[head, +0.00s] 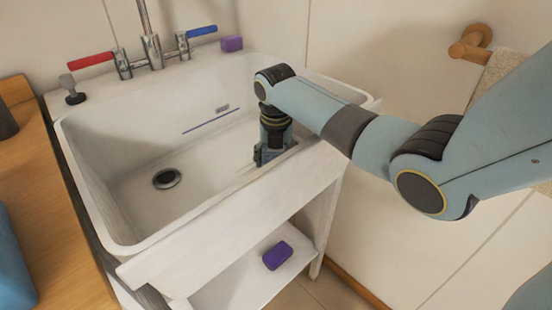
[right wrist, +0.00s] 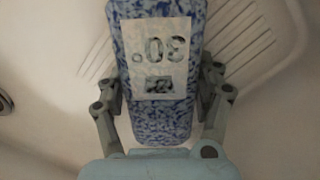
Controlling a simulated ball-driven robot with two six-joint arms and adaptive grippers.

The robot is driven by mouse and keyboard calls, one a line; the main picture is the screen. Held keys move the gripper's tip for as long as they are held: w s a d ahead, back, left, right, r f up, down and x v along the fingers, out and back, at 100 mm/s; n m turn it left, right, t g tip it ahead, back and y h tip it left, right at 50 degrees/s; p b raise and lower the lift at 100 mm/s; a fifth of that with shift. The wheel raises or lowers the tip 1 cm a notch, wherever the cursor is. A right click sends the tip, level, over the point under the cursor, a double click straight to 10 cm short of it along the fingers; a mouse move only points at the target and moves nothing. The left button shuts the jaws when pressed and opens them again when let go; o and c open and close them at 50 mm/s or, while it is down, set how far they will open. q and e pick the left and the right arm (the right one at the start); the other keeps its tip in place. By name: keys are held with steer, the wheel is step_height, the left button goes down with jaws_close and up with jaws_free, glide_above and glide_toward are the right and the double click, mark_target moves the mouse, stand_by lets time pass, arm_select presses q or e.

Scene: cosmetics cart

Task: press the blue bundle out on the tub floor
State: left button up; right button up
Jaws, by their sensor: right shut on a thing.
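The blue bundle (right wrist: 160,122) shows in the right wrist view as a mottled blue and white roll with a pale label reading "30°", upside down. The fingers of my right gripper (right wrist: 165,90) close on it from both sides. In the head view my right gripper (head: 268,152) points down inside the white tub (head: 140,205), near its right side. The bundle is hidden there, so I cannot tell whether it touches the floor. Ribbed lines mark the tub floor beside the bundle in the wrist view. My left gripper is not in view.
The drain (head: 167,179) lies left in the tub. A tap (head: 152,50) with red and blue levers stands behind, with a purple block (head: 231,44) on the rim. Another purple block (head: 277,255) lies on the lower shelf. A wooden counter (head: 55,235) adjoins on the left.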

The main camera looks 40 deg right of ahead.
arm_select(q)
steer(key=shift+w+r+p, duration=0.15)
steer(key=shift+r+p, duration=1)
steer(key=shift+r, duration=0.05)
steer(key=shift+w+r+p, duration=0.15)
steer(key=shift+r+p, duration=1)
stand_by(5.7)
